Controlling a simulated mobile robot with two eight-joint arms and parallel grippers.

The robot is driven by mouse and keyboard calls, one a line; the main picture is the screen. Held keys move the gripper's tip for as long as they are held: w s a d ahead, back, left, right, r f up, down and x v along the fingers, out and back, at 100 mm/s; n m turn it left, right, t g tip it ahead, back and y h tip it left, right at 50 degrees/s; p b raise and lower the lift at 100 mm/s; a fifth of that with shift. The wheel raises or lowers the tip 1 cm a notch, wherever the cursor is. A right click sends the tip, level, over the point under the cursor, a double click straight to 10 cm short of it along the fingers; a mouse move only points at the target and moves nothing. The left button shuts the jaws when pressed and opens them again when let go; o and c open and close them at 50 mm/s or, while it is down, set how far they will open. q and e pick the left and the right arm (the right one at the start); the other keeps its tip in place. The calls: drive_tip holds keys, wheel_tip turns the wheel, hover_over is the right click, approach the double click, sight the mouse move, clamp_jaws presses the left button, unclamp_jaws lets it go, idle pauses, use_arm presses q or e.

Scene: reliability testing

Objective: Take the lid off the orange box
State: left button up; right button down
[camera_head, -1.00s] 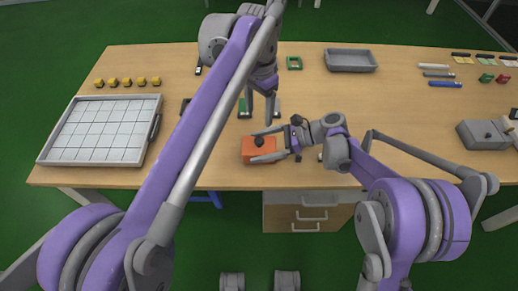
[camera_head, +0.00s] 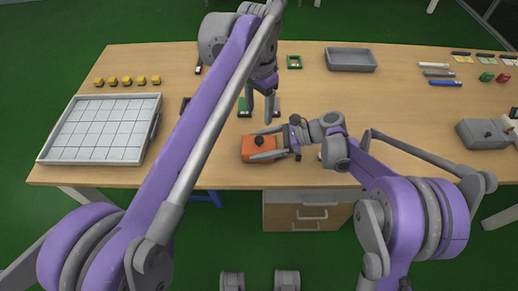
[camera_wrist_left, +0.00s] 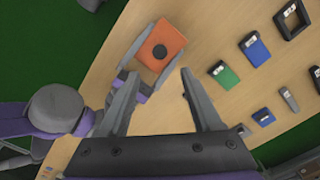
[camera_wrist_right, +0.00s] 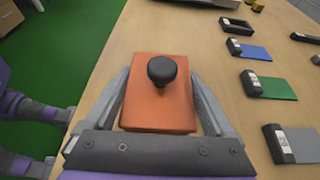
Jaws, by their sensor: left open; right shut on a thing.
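The orange box (camera_head: 259,149) sits near the table's front edge, with a black round knob (camera_wrist_right: 161,70) on its top lid (camera_wrist_right: 160,104). It also shows in the left wrist view (camera_wrist_left: 172,38). My right gripper (camera_head: 263,144) is shut on the box, one finger along each side, as the right wrist view (camera_wrist_right: 162,95) shows. The seam between lid and box cannot be made out. My left gripper (camera_head: 259,115) is open and empty, pointing down above the table just behind the box. In the left wrist view its fingers (camera_wrist_left: 158,100) are apart, with the box beyond them.
Green and blue pieces (camera_wrist_left: 224,76) lie behind the box. A gridded white tray (camera_head: 100,130) is on the left, with several yellow blocks (camera_head: 126,81) behind it. A grey bin (camera_head: 351,60) stands at the back. A grey device (camera_head: 483,134) is at the right.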

use_arm(q)
drive_tip(key=shift+s+f, duration=0.15)
drive_tip(key=shift+f, duration=0.05)
drive_tip(key=shift+c, duration=0.5)
drive_tip(key=s+a+f+m+y, duration=0.1)
drive_tip(key=s+f+m+y, duration=0.2)
drive_tip(key=s+f+m, duration=1)
drive_tip(key=m+t+h, duration=0.3)
drive_tip(key=m+t, duration=1.1)
drive_tip(key=t, duration=0.2)
approach(259, 142)
drive_tip(key=s, duration=0.3)
drive_tip(key=w, duration=0.3)
drive_tip(key=w+f, duration=0.1)
drive_tip(key=w, duration=0.7)
drive_tip(key=shift+w+f, duration=0.25)
